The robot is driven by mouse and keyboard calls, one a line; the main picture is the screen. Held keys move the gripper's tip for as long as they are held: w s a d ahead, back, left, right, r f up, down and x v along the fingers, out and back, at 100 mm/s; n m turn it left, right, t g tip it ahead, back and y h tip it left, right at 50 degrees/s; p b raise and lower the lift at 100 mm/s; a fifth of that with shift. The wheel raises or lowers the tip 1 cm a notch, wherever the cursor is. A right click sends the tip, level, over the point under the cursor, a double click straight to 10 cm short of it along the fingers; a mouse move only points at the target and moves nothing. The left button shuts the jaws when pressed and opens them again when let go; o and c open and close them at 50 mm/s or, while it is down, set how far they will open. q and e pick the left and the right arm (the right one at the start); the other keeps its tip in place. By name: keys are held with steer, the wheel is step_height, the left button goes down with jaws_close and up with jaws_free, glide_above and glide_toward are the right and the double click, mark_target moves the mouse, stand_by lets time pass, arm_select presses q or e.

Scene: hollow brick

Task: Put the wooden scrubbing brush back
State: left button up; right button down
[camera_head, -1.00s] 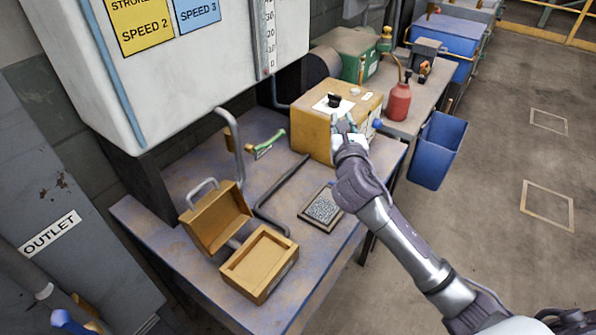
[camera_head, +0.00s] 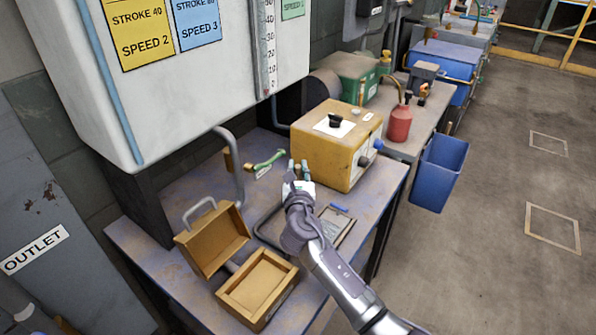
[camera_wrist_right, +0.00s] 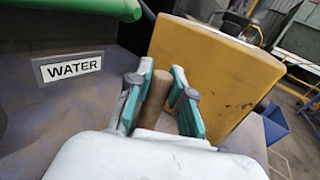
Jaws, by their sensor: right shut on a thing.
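My right gripper (camera_head: 298,172) is above the workbench, left of the yellow box. In the wrist view its teal fingers (camera_wrist_right: 160,102) are shut on a brown, rounded wooden piece (camera_wrist_right: 153,98). I take this for the wooden scrubbing brush; only a stub shows and no bristles can be made out. My left gripper is not in view.
An open wooden case (camera_head: 258,287) stands at the bench's front. The yellow box (camera_head: 337,148) is close right of my gripper. A green lever (camera_head: 268,160) and bent grey pipe (camera_head: 236,160) stand behind. A blue bin (camera_head: 438,172) is at the right.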

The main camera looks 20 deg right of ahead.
steer(key=c, duration=1)
jaws_free()
steer(key=shift+c, duration=0.2)
steer(key=v, duration=1.2)
steer(key=shift+r, duration=0.15)
